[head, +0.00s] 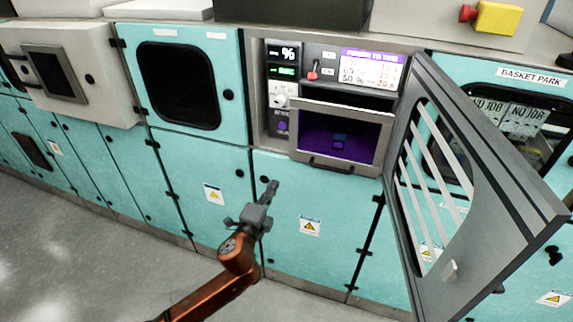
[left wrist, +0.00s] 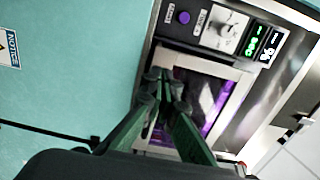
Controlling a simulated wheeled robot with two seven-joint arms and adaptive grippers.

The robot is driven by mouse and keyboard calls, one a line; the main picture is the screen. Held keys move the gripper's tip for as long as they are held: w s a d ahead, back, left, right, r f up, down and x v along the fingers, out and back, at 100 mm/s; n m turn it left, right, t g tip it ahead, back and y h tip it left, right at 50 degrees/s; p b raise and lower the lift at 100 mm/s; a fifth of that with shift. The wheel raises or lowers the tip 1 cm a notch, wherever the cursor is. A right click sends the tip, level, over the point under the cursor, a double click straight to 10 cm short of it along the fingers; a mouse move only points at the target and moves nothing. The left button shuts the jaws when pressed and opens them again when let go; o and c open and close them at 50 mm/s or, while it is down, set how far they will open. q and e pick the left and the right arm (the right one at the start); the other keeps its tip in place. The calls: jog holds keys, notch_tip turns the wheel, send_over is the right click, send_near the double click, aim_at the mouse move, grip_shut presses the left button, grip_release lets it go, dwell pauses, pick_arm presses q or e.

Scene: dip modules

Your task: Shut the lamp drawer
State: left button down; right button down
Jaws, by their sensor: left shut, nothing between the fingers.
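The lamp drawer (head: 338,140) has a grey metal frame around a purple-lit window and a dark handle at its lower edge. In the head view it sits in the control recess with its front standing out, and a dark gap shows above it. My left gripper (head: 270,187) is shut and empty, below and to the left of the drawer, apart from it in the head view. In the left wrist view the shut fingers (left wrist: 165,80) overlap the drawer's frame and window (left wrist: 212,100); I cannot tell the distance. My right gripper is not in view.
A large grey slatted door (head: 490,220) stands open to the right of the drawer. Above the drawer are a panel with a red lever (head: 314,70) and a lit display (head: 371,68). Teal cabinet doors (head: 205,180) lie to the left. The grey floor is clear.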

aim_at(290, 157)
pick_arm(q)
jog(key=b+x, duration=0.2)
jog(key=x, duration=1.1)
jog(key=shift+f, duration=0.15)
jog(key=shift+w, duration=0.25)
